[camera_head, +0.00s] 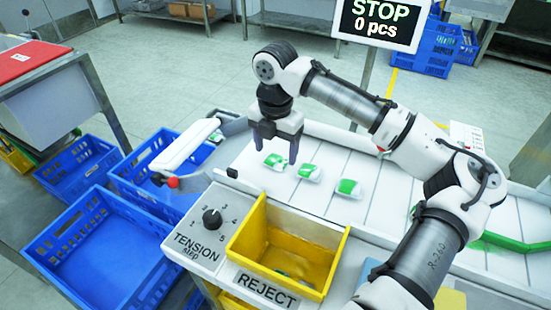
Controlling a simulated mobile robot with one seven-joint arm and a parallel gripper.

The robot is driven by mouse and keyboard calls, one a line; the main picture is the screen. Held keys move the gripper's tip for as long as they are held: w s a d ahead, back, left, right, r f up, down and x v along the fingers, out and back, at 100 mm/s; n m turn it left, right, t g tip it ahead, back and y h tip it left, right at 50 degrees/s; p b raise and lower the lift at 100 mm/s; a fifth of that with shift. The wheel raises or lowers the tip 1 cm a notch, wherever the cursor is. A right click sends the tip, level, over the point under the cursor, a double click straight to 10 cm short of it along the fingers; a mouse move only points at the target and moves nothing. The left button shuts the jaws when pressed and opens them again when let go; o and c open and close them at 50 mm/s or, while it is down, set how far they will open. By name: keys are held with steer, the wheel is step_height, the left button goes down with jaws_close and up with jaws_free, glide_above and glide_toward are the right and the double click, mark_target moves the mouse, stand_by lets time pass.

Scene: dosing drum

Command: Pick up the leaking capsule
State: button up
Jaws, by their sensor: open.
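Three green-and-white capsules lie in a row on the white conveyor: a left one (275,162), a middle one (309,172) and a right one (347,187). I cannot tell from this view which of them leaks. My gripper (275,150) is open and points down over the left capsule, with its fingers just above or behind it. It holds nothing. A yellow bin (330,262) labelled REJECT stands at the front of the conveyor, with some green-and-white pieces inside, partly hidden by its wall.
A tension knob (212,219) sits left of the reject bin. A white guide arm (188,146) with a red end reaches beside the conveyor's left end. Blue crates (100,262) stand on the floor at left. A STOP 0 pcs screen (380,22) stands behind my arm.

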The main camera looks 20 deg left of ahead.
steer(key=shift+f, duration=0.95)
steer(key=c, duration=1.1)
steer(key=shift+o, duration=0.2)
